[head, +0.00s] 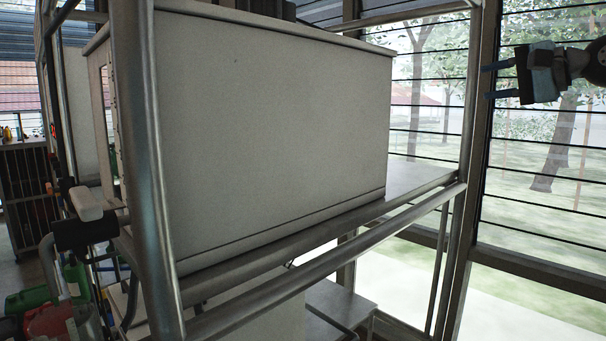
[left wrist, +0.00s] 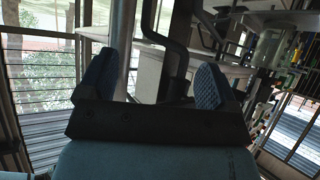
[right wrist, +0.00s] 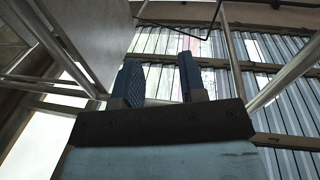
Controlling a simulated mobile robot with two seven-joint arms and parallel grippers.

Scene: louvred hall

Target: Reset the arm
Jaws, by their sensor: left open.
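My right gripper (head: 490,82) is at the upper right of the head view, with its blue fingers pointing left in front of the louvred window. Its fingers are apart with nothing between them. In the right wrist view the right gripper (right wrist: 161,80) also shows a clear gap between its fingers. My left gripper (left wrist: 154,80) shows in the left wrist view, with its two blue fingers wide apart and nothing held. I cannot make out the left gripper's fingers in the head view.
A large white cabinet (head: 270,120) fills the middle of the head view, on a metal-tube rack (head: 330,245). Louvred windows (head: 540,190) stand on the right. A red container (head: 50,322) and a green one (head: 28,298) are at the lower left. The right gripper has open space around it.

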